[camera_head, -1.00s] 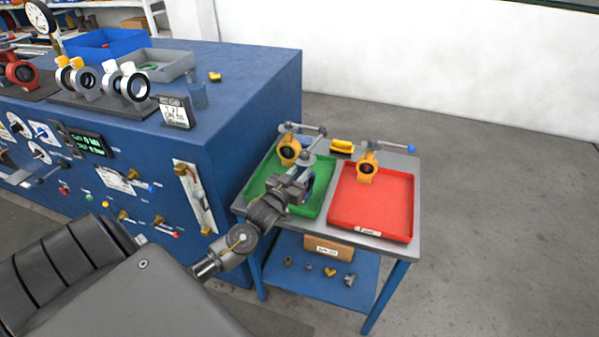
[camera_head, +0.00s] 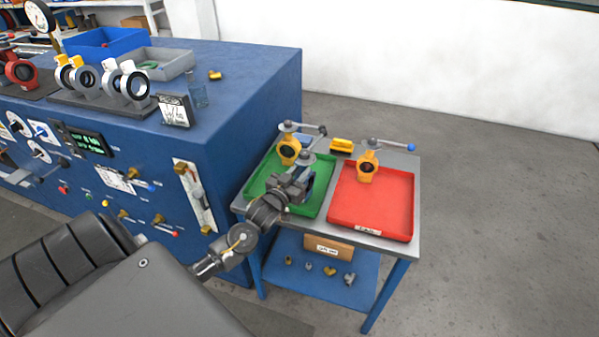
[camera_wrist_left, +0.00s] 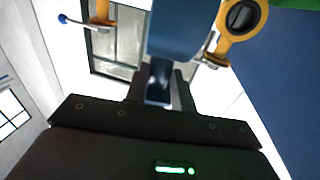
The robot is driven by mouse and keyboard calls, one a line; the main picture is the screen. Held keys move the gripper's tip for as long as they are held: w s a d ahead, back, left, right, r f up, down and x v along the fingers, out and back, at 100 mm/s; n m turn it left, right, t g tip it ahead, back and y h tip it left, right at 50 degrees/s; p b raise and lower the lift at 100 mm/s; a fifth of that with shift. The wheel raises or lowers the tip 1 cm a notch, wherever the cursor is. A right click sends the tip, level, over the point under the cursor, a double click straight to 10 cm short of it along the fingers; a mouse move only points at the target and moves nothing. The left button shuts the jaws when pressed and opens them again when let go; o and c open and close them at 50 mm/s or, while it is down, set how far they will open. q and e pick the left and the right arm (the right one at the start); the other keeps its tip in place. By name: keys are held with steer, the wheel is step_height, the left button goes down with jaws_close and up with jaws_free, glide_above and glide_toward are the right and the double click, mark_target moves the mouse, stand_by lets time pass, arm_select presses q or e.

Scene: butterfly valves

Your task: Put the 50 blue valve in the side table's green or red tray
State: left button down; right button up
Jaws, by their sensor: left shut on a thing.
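My left gripper (camera_head: 297,183) is shut on the blue valve (camera_head: 308,186) over the green tray (camera_head: 262,176). My gripper and wrist hide most of the valve in the head view, so I cannot tell whether it touches the tray floor. In the left wrist view the blue valve body (camera_wrist_left: 184,30) sits between the fingers of my left gripper (camera_wrist_left: 160,88). The red tray (camera_head: 372,208) is to the right and has a yellow valve (camera_head: 367,168) at its back edge. Another yellow valve (camera_head: 288,151) stands at the back of the green tray. My right gripper is not in view.
Both trays are on the grey-topped side table (camera_head: 240,204), beside the large blue bench (camera_head: 240,105). A yellow-and-black item (camera_head: 342,146) lies behind the trays. A cardboard box (camera_head: 328,247) and several fittings are on the lower shelf. The red tray's front is clear.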

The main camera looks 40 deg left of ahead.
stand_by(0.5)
arm_select(q)
steer(key=shift+f+b, duration=0.45)
stand_by(0.4)
stand_by(0.9)
steer(key=shift+f, duration=0.2)
stand_by(0.5)
steer(key=c, duration=1.6)
jaws_free()
steer(key=shift+c, duration=0.2)
steer(key=shift+f, duration=0.1)
steer(key=shift+o, duration=0.5)
steer(key=shift+s, duration=0.15)
